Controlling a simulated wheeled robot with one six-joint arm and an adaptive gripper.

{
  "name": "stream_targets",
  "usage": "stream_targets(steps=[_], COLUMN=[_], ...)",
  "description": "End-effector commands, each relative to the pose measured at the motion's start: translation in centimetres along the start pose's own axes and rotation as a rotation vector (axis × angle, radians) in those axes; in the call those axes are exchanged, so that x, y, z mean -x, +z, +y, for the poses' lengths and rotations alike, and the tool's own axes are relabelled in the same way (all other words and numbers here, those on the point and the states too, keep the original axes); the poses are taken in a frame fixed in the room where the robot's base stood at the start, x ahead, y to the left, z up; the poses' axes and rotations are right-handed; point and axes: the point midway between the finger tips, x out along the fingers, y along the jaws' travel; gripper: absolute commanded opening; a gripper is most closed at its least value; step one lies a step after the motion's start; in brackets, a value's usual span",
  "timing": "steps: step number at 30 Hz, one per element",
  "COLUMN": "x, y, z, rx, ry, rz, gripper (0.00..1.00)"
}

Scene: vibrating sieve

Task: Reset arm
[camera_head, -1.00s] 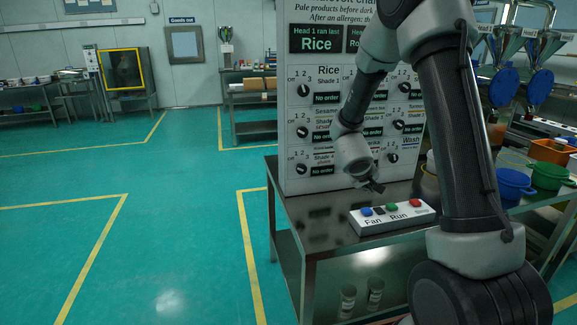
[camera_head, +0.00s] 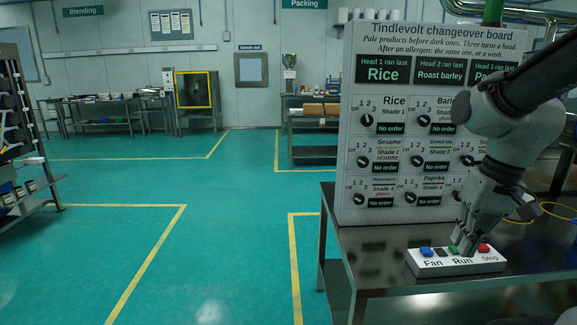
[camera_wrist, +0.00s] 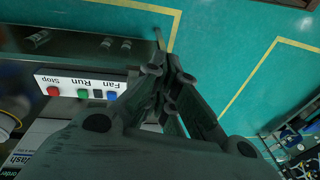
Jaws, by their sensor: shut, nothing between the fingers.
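My gripper (camera_head: 465,243) is shut and empty. In the head view it points down in front of the changeover board, over or just behind the white button box. In the wrist view its closed fingers (camera_wrist: 160,65) point past the box toward the floor. The button box (camera_head: 428,265) lies on the steel table, with a blue Fan button (camera_head: 427,251), a green Run button and a red Stop button (camera_head: 484,247). The box also shows at the left of the wrist view (camera_wrist: 70,81). Whether the fingers touch it cannot be told.
The tall changeover board (camera_head: 390,215) with several dials stands on the steel table (camera_head: 400,285), close behind my gripper. Green floor (camera_head: 240,250) with yellow lines is open to the left. A shelf rack (camera_head: 30,200) stands at the far left.

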Motion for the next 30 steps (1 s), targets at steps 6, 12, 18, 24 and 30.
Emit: stream_targets(steps=[6,12,18,24,30], x=[5.2,7.3,7.4,7.4,7.4], y=[3.7,4.2,4.2,4.2,4.2], z=[2.5,2.1,2.1,2.1,2.1], rx=[0.087,0.094,0.095,0.095,0.095], ry=[0.109,0.100,0.100,0.100,0.100], rz=[0.161,0.267,0.272,0.272,0.272], gripper=[0.00,0.00,0.00,0.00,0.00])
